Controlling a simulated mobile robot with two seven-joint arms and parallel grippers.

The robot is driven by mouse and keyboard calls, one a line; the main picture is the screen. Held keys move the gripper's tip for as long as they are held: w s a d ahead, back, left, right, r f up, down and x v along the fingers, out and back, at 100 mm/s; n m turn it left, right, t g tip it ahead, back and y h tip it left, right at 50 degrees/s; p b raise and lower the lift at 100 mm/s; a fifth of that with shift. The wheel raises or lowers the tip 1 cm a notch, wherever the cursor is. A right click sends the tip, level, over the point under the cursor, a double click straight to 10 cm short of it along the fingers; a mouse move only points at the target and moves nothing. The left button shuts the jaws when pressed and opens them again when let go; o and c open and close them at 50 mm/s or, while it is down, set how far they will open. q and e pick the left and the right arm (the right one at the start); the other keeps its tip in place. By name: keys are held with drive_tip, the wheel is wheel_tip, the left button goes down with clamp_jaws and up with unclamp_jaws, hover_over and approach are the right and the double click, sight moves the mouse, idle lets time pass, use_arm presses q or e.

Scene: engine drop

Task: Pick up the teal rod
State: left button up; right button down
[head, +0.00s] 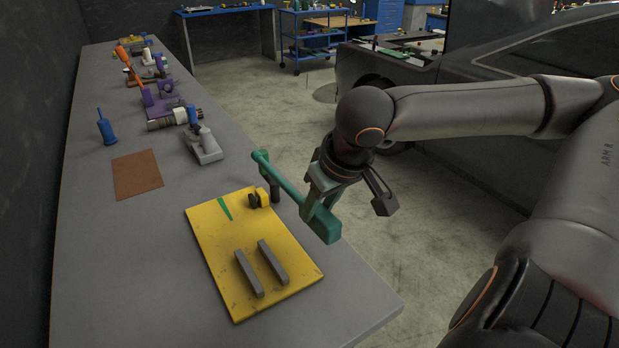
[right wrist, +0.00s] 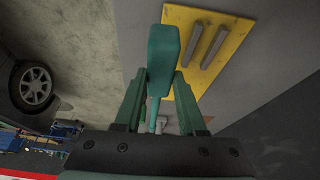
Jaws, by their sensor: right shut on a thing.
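The teal rod (head: 285,183) has a thin shaft with a small knob at its far end and a thick block at its near end. In the head view it hangs above the right edge of the bench, beside the yellow plate (head: 213,244). My right gripper (head: 306,205) is shut on it. In the right wrist view the rod's thick end (right wrist: 163,60) shows between the gripper's two fingers (right wrist: 158,105), and the yellow plate (right wrist: 233,42) lies beyond. My left gripper is not in view.
The plate carries two grey bars (head: 260,267) and a small yellow-and-black fixture (head: 260,198). A brown mat (head: 137,174), a blue bottle-like item (head: 106,128) and a grey fixture (head: 203,146) stand further back on the bench (head: 80,250). A dark car (head: 480,65) is at the right.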

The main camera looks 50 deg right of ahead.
drive_tip(key=shift+s+d+r, duration=0.3)
drive_tip(key=shift+s, duration=0.05)
drive_tip(key=shift+s+d, duration=0.1)
drive_tip(key=shift+d, duration=0.15)
drive_tip(key=shift+s+d+r+b, duration=0.4)
drive_tip(key=shift+s+d+b, duration=0.2)
drive_tip(key=shift+b, duration=0.2)
